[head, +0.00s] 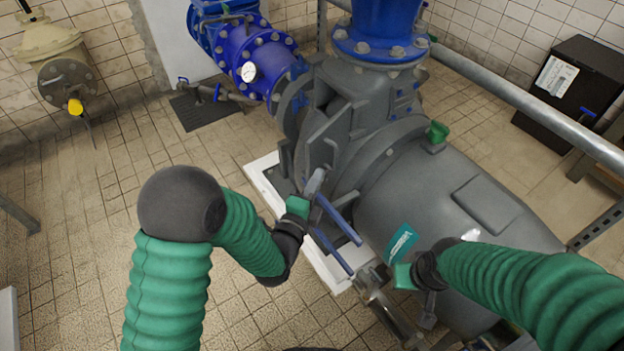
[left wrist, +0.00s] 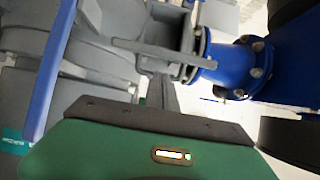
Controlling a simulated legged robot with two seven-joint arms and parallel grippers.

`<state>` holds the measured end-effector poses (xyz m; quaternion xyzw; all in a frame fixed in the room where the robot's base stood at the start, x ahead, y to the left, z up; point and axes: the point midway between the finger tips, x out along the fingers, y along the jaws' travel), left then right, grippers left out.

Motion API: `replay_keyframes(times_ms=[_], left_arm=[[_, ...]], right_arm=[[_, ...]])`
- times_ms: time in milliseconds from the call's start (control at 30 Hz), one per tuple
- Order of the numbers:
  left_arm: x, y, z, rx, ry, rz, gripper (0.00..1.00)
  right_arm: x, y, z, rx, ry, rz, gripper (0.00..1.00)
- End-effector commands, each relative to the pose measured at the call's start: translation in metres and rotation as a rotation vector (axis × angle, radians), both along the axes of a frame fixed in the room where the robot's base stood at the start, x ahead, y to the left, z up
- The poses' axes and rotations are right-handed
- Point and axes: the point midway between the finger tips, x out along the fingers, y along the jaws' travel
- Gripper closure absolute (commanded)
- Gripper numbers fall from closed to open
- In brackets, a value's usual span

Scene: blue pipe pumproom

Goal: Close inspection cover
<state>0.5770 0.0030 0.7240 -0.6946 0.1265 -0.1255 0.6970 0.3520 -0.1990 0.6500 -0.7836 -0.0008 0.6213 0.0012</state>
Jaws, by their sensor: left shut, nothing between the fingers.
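The grey pump casing (head: 375,165) stands in the middle of the head view. On its left side, a grey plate (head: 322,152) stands out on edge and appears to be the inspection cover, swung open. My left gripper (head: 317,182) is shut and empty, its fingers close to the plate's lower edge; contact is unclear. In the left wrist view, its grey fingers (left wrist: 165,92) point at the grey plate edge (left wrist: 155,50). Two blue bars (head: 338,219) slant just right of it. My right gripper (head: 402,276) is beside the pump's lower front; its fingers are indistinct.
A pale plinth (head: 265,185) edges the pump. The tiled floor (head: 100,200) at left is largely clear.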

Motion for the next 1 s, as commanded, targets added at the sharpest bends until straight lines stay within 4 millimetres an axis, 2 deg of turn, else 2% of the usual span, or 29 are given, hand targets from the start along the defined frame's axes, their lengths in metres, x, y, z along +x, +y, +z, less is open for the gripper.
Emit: replay_keyframes(times_ms=[133,667,867,1000], left_arm=[[0.007,0.011,0.000,-0.001,-0.001,0.001,1.00],[0.011,0.017,0.000,0.001,-0.001,-0.015,1.00],[0.019,0.033,-0.001,0.001,-0.001,-0.086,1.00],[0.032,0.053,-0.002,0.003,-0.003,-0.175,1.00]], right_arm=[[0.000,0.000,-0.004,0.000,0.000,0.000,0.67],[0.000,0.000,-0.005,0.000,0.000,0.000,0.67],[0.000,0.000,-0.011,0.000,0.000,0.000,0.67],[0.000,0.000,-0.017,0.000,0.000,0.000,0.67]])
